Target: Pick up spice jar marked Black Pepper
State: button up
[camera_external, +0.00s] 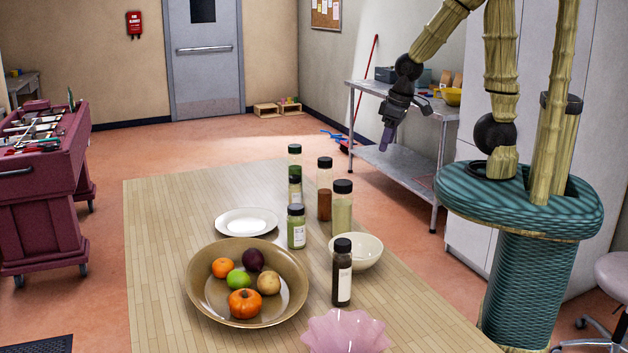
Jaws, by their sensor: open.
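Several spice jars with black lids stand upright on the wooden table. A jar with dark, nearly black contents and a pale label (342,275) stands nearest, in front of the white bowl; its label text is too small to read. My gripper (386,138) is open and empty, pointing down, above and beyond the table's right side, well apart from the jars.
A brown bowl (205,305) of fruit and vegetables stands left of the dark jar. A white plate (232,222), a white bowl (368,254) and a pink scalloped bowl (345,335) are close by. The table's left side is clear. A metal shelf (405,165) stands behind.

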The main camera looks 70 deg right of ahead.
jog(key=w+v, duration=0.1)
jog(key=v, duration=0.3)
jog(key=w+a+r+n+t+y+b, duration=0.1)
jog(key=w+a+t+y+b, duration=0.15)
jog(key=w+a, duration=0.45)
jog(key=w+a+n+t+y+b, duration=0.1)
jog(key=w+a+t+y+b, duration=0.15)
jog(key=a, duration=0.95)
jog(key=s+a+r+t+b, duration=0.25)
jog(key=a+t+b, duration=0.3)
jog(key=a, duration=1.25)
jog(key=s+a+f+m+t+h+b, duration=0.1)
jog(key=s+a+f+t+h+b, duration=0.15)
jog(key=s, duration=0.85)
jog(key=s+a+f+m+t+h+b, duration=0.1)
jog(key=s+t+h+b, duration=0.15)
jog(key=s, duration=0.95)
notch_tip(320, 180, down, 21)
jog(key=shift+d+h, duration=0.2)
jog(key=shift+h, duration=0.1)
